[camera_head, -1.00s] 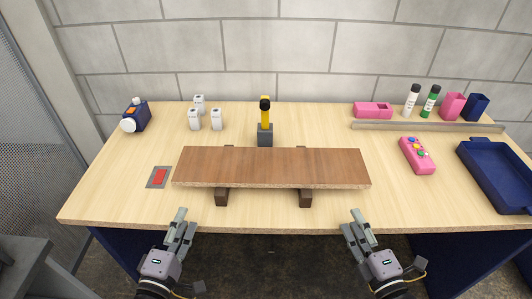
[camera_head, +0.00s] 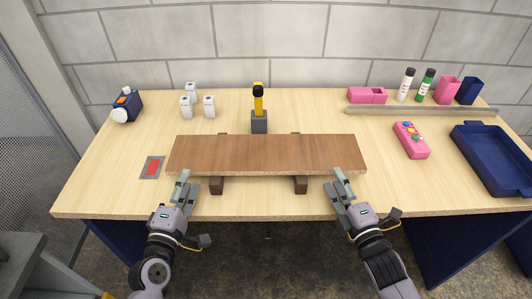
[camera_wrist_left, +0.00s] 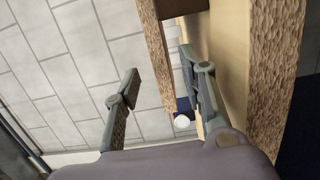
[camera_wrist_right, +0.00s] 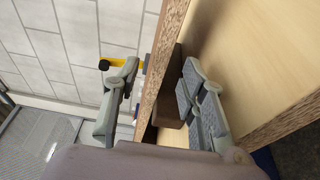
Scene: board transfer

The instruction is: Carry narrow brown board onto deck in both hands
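The narrow brown board (camera_head: 266,152) lies level across two dark brown blocks, the left one (camera_head: 217,185) and the right one (camera_head: 300,184), on the table. My left gripper (camera_head: 183,187) is open at the board's front edge near its left end. My right gripper (camera_head: 345,184) is open at the front edge near the right end. In the left wrist view the board's edge (camera_wrist_left: 155,55) shows between the parted fingers. In the right wrist view its edge (camera_wrist_right: 163,55) also shows between parted fingers. Contact cannot be told. I cannot make out which thing is the deck.
A yellow-handled tool in a grey holder (camera_head: 259,120) stands behind the board. A grey pad with a red patch (camera_head: 152,167) lies left. White containers (camera_head: 209,106) and a blue bottle (camera_head: 127,105) stand back left. A pink control box (camera_head: 410,140) and blue tray (camera_head: 493,160) are right.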

